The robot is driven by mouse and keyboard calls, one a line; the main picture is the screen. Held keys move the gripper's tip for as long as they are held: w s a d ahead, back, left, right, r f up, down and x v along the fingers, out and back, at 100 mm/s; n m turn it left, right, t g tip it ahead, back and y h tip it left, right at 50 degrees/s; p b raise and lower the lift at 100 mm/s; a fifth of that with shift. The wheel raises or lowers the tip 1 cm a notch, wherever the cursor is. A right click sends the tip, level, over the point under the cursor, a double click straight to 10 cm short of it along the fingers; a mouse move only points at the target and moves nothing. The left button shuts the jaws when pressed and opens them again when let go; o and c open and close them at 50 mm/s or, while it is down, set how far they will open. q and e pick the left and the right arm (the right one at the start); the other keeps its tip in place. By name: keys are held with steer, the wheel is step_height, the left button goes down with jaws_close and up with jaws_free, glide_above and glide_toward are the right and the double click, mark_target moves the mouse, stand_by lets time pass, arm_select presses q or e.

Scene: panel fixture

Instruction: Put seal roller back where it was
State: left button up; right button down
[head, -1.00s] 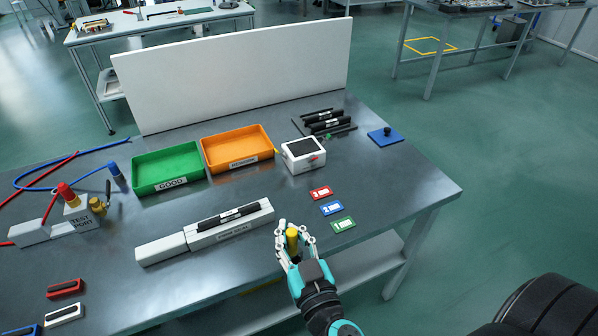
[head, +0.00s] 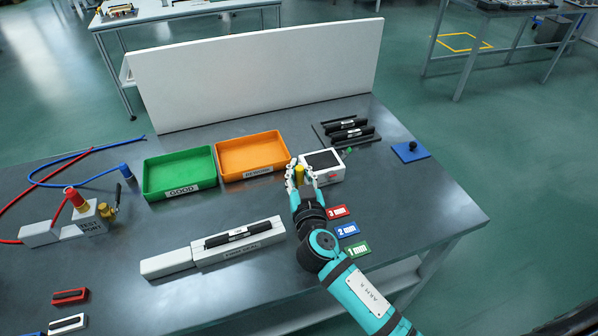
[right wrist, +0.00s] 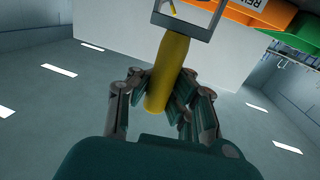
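The seal roller (right wrist: 168,75) has a yellow handle and a grey frame at its end, partly cut off by the top edge of the right wrist view. My right gripper (right wrist: 165,95) has its fingers closed around the handle. In the head view the right gripper (head: 302,172) holds the yellow handle (head: 299,175) by the left side of the white box (head: 325,176), near the right end of the orange tray. I cannot tell whether the roller touches the box. My left gripper is not in view.
The orange tray (head: 222,161) and green tray (head: 148,180) stand before a white panel (head: 255,75). A grey fixture (head: 165,263) with a black bar lies in front. Coloured cards (head: 347,230) lie right of my arm. A black rack (head: 347,133) and blue plate (head: 411,152) are behind.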

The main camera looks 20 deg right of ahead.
steer(key=shift+w+d+f, duration=0.1)
steer(key=shift+w+d, duration=0.15)
steer(key=shift+w, duration=0.45)
step_height(320, 180, down, 3)
steer(key=shift+f, duration=0.1)
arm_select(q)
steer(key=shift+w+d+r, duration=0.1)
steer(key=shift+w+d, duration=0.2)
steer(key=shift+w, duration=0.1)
arm_select(e)
steer(key=shift+f, duration=0.1)
steer(key=shift+f+b, duration=0.2)
steer(key=shift+b, duration=0.1)
steer(key=c, duration=1.4)
jaws_free()
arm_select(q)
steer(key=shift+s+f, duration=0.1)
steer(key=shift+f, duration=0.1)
